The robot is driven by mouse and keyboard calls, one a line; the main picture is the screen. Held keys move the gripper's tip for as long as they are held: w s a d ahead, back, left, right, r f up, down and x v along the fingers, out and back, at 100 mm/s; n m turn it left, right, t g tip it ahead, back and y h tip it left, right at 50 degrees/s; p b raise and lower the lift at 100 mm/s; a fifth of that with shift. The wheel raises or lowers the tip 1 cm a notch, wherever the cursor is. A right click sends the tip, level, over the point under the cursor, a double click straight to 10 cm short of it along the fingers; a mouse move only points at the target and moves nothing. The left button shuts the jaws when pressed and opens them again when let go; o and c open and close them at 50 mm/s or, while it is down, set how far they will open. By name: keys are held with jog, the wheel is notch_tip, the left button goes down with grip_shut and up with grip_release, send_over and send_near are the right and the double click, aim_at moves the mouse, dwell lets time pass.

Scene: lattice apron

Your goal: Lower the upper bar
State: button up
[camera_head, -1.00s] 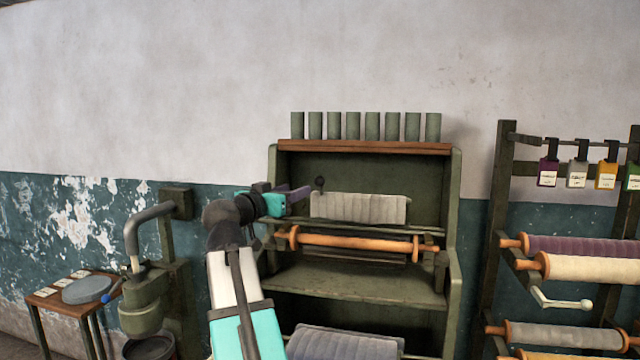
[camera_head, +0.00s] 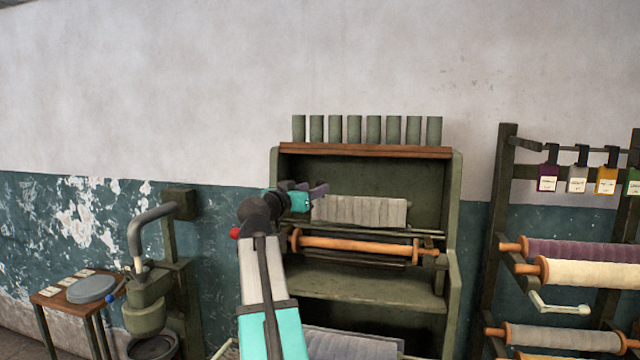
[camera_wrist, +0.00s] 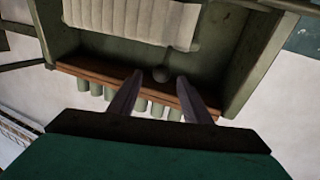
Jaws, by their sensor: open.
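The green frame (camera_head: 452,200) stands against the wall, with a pleated grey cloth (camera_head: 362,210) in its upper bay. A thin dark bar (camera_head: 425,233) runs across below the cloth, just above an orange wooden roller (camera_head: 360,246). My gripper (camera_head: 322,188) is at the upper left of the cloth, its purple fingers apart and empty. In the wrist view a dark round knob (camera_wrist: 161,74) shows between the fingertips, beyond them; I cannot tell whether they touch it. The knob is hidden behind my gripper in the head view. The bar's left part is hidden by my arm.
A red ball knob (camera_head: 234,233) shows left of my arm. Green cylinders (camera_head: 372,129) stand on the wooden top (camera_head: 365,150). At right is a rack of wound rollers (camera_head: 580,270); at left a pipe stand (camera_head: 150,230) and small table (camera_head: 62,300).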

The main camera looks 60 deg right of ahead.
jog(key=shift+w+d+p, duration=0.1)
jog(key=shift+d+p, duration=0.75)
jog(key=shift+d, duration=2)
